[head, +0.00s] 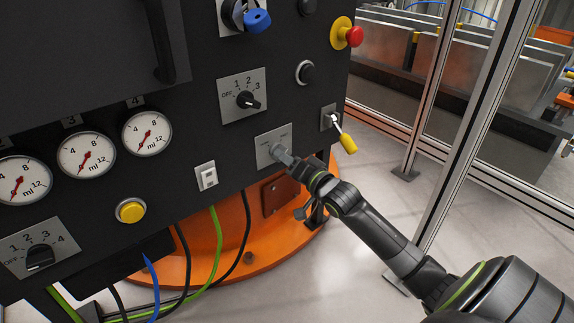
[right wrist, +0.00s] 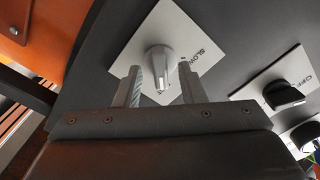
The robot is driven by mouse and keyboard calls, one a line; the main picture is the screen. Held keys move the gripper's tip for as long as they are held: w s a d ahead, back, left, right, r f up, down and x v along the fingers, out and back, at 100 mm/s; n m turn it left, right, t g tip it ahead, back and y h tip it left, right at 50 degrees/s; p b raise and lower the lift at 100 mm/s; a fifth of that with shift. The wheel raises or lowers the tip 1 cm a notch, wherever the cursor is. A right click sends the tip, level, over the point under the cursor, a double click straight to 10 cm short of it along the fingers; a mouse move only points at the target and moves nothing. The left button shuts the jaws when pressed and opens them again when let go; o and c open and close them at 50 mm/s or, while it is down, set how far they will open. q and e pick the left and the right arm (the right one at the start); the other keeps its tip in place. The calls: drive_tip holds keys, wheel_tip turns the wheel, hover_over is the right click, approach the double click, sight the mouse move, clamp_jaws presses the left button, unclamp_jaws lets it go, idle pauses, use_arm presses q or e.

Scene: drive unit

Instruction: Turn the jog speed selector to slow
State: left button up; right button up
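The jog speed selector is a grey knob (right wrist: 160,66) on a light square plate (head: 264,158) low on the black panel. In the right wrist view the word SLOW is readable on the plate, right of the knob; any other label is hidden or unreadable. The knob's pale-marked end points down in that view, toward my gripper. My right gripper (right wrist: 160,88) is open, its fingers on either side of the knob with visible gaps. In the head view the gripper (head: 283,157) is at the plate and covers part of the knob. My left gripper is not in view.
Above is a black OFF-1-2-3 selector (head: 249,100). A white rocker switch (head: 207,176) and a yellow button (head: 131,210) are to the left. A red stop button (head: 354,36) is at upper right.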

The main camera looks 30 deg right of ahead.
drive_tip(key=shift+w, duration=0.2)
clamp_jaws()
